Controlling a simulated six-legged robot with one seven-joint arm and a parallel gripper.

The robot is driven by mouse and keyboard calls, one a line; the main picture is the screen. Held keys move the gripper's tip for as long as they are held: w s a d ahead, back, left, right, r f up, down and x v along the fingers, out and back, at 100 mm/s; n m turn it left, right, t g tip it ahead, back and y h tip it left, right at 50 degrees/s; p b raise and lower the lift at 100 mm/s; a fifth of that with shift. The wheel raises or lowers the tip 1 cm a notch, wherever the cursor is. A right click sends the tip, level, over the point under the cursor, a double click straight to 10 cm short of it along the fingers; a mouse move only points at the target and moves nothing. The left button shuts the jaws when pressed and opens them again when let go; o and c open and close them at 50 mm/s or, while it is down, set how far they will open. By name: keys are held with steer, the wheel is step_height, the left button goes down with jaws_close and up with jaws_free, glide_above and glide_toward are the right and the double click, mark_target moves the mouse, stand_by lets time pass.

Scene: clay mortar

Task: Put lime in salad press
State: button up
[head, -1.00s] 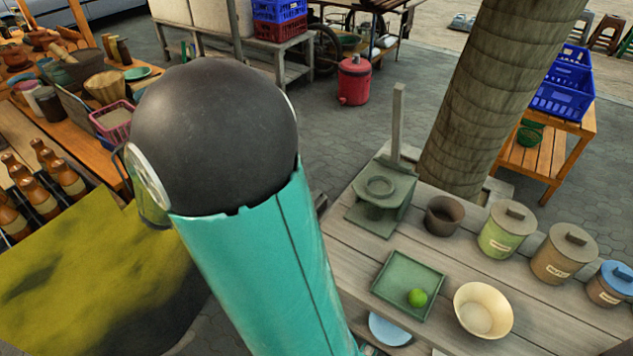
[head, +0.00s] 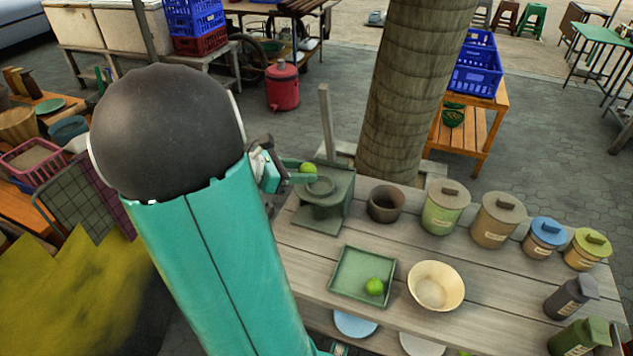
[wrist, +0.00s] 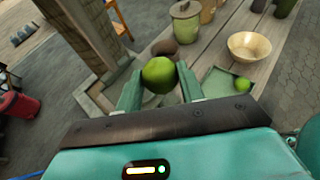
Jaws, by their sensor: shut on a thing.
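The salad press (head: 322,208) is a grey-green stand with a ring-shaped seat and a tall upright post, at the left end of the wooden table. My gripper (head: 304,171) is shut on a lime (head: 309,168), just beside or over the ring of the press. I cannot tell whether the lime is directly above it. The wrist view shows the green lime (wrist: 159,75) between my two fingers (wrist: 158,90). A second lime (head: 374,287) lies in a square green tray (head: 345,262) in front of the press.
A dark brown pot (head: 385,204) stands right of the press, beside lidded canisters (head: 446,208). A cream bowl (head: 436,286) stands right of the tray. A thick trunk (head: 405,90) rises behind the table. Bare planks lie between tray and canisters.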

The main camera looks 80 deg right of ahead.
mark_target(316, 189)
steer(key=d+f, duration=0.2)
steer(key=d, duration=0.1)
steer(key=d+f, duration=0.2)
steer(key=d, duration=0.1)
steer(key=s+d+f, duration=0.1)
steer(key=d+f, duration=0.2)
steer(key=shift+d+f, duration=0.25)
steer(key=shift+f, duration=0.2)
steer(key=shift+d+f, duration=0.2)
steer(key=shift+f, duration=1.45)
steer(key=shift+f, duration=0.1)
steer(key=o, duration=1)
steer(key=shift+c, duration=0.2)
